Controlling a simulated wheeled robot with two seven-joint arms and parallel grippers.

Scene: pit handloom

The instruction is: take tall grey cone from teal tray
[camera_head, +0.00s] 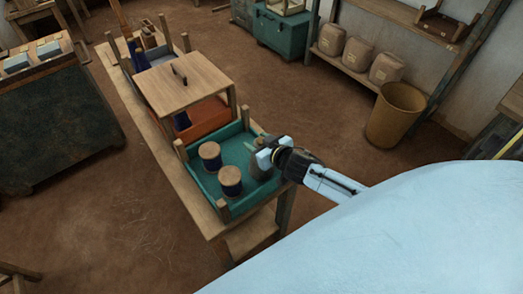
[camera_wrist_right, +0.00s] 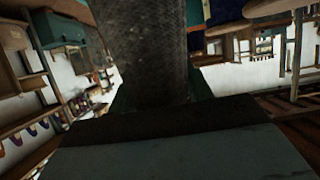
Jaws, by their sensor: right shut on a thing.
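The teal tray (camera_head: 203,181) sits on the near end of a long wooden bench. The tall grey cone (camera_head: 258,170) stands at the tray's right side, partly hidden by my right gripper. My right gripper (camera_head: 266,154) reaches in from the right and is shut on the cone. In the right wrist view the cone (camera_wrist_right: 147,50) fills the upper middle as a dark textured body, close against the gripper (camera_wrist_right: 160,118). I cannot tell whether the cone's base touches the tray floor. My left gripper is not in view.
Two dark spools with pale tops (camera_head: 210,155) (camera_head: 230,181) stand in the teal tray, left of the cone. Wooden corner posts rise around the tray. An orange tray (camera_head: 207,118) under a wooden board (camera_head: 183,80) lies behind. A tan basket (camera_head: 395,113) stands on the floor at right.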

